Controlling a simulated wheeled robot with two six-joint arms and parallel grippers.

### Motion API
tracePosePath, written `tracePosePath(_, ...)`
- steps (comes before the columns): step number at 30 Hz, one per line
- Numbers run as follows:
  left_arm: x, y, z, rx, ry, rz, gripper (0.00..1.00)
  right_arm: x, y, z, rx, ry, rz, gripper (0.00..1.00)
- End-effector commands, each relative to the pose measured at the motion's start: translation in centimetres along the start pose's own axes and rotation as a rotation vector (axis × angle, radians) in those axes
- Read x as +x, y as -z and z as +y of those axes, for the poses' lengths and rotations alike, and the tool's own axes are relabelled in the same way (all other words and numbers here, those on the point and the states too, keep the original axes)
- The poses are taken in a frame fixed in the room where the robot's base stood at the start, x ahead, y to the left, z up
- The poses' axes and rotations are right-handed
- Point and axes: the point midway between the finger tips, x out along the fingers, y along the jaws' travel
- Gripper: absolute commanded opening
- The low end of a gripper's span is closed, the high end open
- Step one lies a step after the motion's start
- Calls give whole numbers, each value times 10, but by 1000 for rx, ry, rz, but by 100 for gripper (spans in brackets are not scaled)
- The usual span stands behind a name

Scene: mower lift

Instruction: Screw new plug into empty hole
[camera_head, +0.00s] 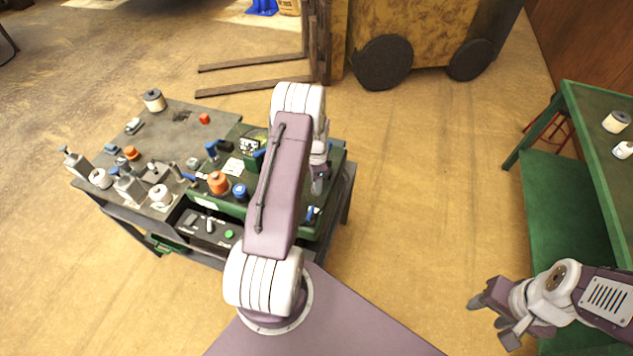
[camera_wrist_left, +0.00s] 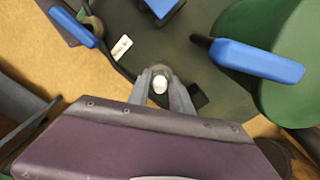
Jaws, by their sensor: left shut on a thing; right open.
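My left gripper (camera_head: 318,188) is over the right part of a green machine (camera_head: 235,211) at the workbench, pointing down. In the left wrist view, my left gripper (camera_wrist_left: 160,75) is shut on a small plug, whose pale round end (camera_wrist_left: 160,84) shows between the fingers. The rest of the plug is hidden. Dark green surface (camera_wrist_left: 195,50) lies beyond the fingertips. I cannot make out the empty hole or whether the plug touches anything. My right gripper (camera_head: 492,314) is open and empty, away at the lower right.
Blue-handled parts (camera_wrist_left: 255,60) stand close around the left gripper. The grey workbench (camera_head: 185,118) holds several bottles, tape rolls and small parts. A green table (camera_head: 590,108) stands at the right. A yellow forklift (camera_head: 405,35) is at the back. The floor between is clear.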

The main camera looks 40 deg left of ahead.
Motion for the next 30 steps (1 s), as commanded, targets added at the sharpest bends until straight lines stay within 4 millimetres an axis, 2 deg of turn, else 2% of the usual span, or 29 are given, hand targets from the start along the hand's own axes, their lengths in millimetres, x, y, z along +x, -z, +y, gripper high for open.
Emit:
tracePosePath(4, 1, 0, 0, 83, -2, -1, 0, 1, 0, 0, 0, 0, 0, 47)
tracePosePath(9, 1, 0, 0, 422, -2, 0, 0, 3, 0, 0, 0, 0, 0, 47)
tracePosePath(12, 1, 0, 0, 530, -2, 0, 0, 3, 0, 0, 0, 0, 0, 47)
tracePosePath(20, 1, 0, 0, 551, -2, 0, 0, 3, 0, 0, 0, 0, 0, 47)
tracePosePath(22, 1, 0, 0, 602, -2, 0, 0, 4, 0, 0, 0, 0, 0, 47)
tracePosePath(27, 1, 0, 0, 939, -3, 0, 0, 5, 0, 0, 0, 0, 0, 47)
tracePosePath(30, 1, 0, 0, 1067, -3, 0, 0, 5, -1, 0, 0, 0, 0, 47)
